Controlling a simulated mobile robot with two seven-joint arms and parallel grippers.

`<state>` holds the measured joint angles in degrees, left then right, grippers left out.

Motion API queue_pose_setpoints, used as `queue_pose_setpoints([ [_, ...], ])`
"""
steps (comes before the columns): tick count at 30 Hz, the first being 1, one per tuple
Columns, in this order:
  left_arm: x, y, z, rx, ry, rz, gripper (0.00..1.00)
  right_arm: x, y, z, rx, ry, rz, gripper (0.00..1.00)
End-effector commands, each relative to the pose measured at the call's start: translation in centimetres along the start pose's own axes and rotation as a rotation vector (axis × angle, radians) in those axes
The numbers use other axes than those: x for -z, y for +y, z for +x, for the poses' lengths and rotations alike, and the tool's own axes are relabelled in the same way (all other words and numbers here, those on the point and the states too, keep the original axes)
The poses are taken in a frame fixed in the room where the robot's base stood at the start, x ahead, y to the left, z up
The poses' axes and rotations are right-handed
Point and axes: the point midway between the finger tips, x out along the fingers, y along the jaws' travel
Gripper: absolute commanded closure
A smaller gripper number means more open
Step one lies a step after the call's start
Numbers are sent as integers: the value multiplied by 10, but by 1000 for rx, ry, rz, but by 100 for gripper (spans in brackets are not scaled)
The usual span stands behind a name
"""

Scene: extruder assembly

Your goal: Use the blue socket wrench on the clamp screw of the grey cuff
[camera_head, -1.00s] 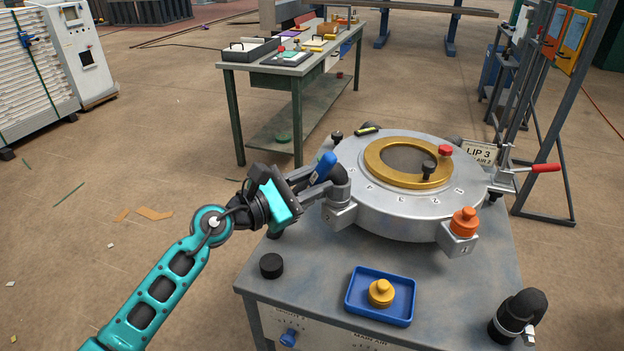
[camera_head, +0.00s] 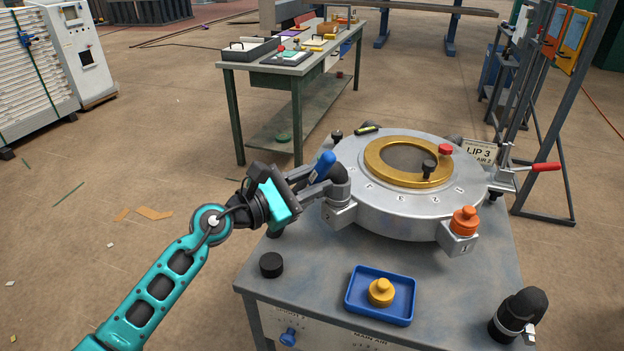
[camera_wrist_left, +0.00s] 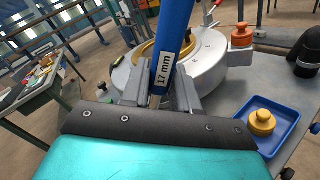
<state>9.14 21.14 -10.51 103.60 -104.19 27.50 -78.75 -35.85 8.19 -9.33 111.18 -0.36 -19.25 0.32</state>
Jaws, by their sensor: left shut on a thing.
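The blue socket wrench (camera_head: 323,165) is in my left gripper (camera_head: 322,181), which is shut on it. In the left wrist view the wrench (camera_wrist_left: 175,40) stands between the fingers, with a label reading 17 mm. The grey cuff (camera_head: 405,205) is the round metal ring on the grey table, with a gold ring (camera_head: 376,164) on top. The gripper and wrench are at the cuff's left side, by a dark elbow fitting (camera_head: 339,185). The wrench's lower end and the clamp screw are hidden; I cannot tell if they touch. My right gripper is not in view.
A blue tray (camera_head: 352,307) with a yellow knobbed part (camera_head: 381,291) lies at the table's front. A black puck (camera_head: 271,264) is to its left. An orange knob (camera_head: 465,220) and a red-handled clamp (camera_head: 545,167) stand at the cuff's right. A black elbow (camera_head: 520,310) is at front right.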

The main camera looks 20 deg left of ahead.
Motion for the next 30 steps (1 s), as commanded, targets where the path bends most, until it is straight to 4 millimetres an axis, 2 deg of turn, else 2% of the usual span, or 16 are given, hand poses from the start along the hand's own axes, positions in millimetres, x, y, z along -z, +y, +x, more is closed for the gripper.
queue_pose_setpoints([
  [30, -1, 1, 24, -2, -2, 0, 100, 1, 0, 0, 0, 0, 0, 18],
])
